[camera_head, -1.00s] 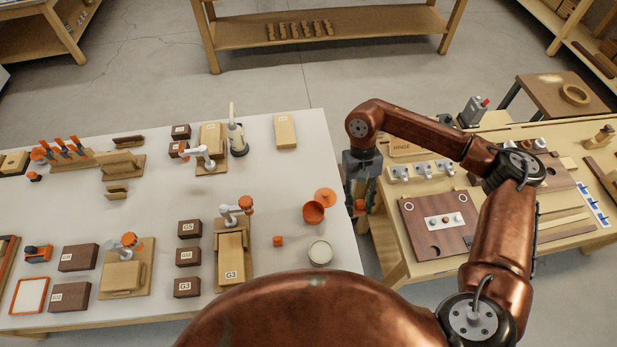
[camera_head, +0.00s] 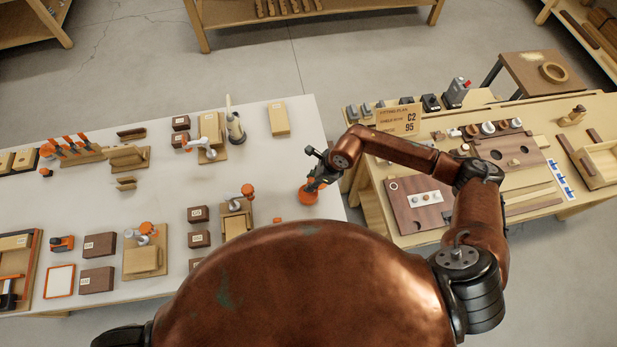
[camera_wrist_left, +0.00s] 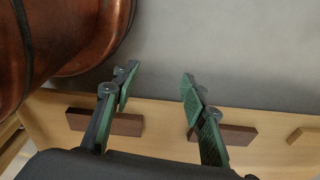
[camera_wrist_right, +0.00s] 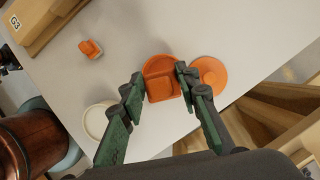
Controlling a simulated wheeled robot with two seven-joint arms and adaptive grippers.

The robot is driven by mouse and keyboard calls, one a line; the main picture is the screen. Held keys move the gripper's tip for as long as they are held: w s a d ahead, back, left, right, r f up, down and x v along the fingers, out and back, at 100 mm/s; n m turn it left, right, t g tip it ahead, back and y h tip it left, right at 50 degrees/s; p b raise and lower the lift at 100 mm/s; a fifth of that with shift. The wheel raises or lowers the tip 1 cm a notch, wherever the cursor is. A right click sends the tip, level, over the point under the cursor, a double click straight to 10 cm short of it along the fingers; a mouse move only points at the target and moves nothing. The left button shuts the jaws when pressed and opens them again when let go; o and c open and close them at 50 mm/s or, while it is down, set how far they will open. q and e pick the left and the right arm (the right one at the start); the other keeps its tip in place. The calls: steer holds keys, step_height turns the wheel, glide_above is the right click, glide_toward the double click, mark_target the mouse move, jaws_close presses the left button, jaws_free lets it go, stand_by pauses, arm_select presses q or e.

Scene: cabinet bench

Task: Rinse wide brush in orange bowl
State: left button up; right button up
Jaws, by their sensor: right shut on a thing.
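The orange bowl (camera_head: 308,197) stands near the right edge of the white table. It also shows in the right wrist view (camera_wrist_right: 157,62), between and just beyond my fingertips. My right gripper (camera_head: 318,182) is over the bowl, reaching down from the right. It is shut on an orange block-like piece (camera_wrist_right: 162,88), seemingly the wide brush, which overlaps the bowl in the right wrist view. Its bristles are hidden, so I cannot tell whether they touch the bowl's inside. My left gripper (camera_wrist_left: 157,78) is open and empty, low over a wooden surface.
A flat orange disc (camera_wrist_right: 211,75) lies beside the bowl. A round cream pot (camera_wrist_right: 97,120) and a small orange block (camera_wrist_right: 90,48) are close by. A wooden bench (camera_head: 420,215) with a brown board stands right of the table, across a gap. Dark brown blocks (camera_wrist_left: 103,122) lie under my left gripper.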

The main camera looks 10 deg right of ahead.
steer(key=shift+w+a+m+t, duration=0.1)
steer(key=shift+a+m+t, duration=0.3)
steer(key=shift+m, duration=0.3)
steer(key=shift+a+f, duration=0.1)
steer(key=shift+f, duration=0.45)
step_height(320, 180, down, 2)
steer(key=shift+f+b, duration=0.1)
steer(key=shift+b, duration=0.6)
arm_select(q)
steer(key=shift+s+d+f+b, duration=0.1)
steer(key=shift+s+f+b, duration=0.15)
steer(key=shift+f, duration=0.3)
steer(key=shift+s+d+f+b, duration=0.1)
steer(key=shift+f+b, duration=0.2)
steer(key=shift+f, duration=0.25)
arm_select(e)
steer(key=shift+f+h, duration=0.3)
steer(key=shift+f, duration=0.65)
steer(key=shift+a+r, duration=0.15)
arm_select(q)
steer(key=shift+s+a+f, duration=0.1)
steer(key=shift+f, duration=0.1)
steer(key=shift+s+f+b, duration=0.1)
steer(key=shift+f+b, duration=0.55)
steer(key=shift+b, duration=0.25)
arm_select(e)
steer(key=shift+f, duration=1)
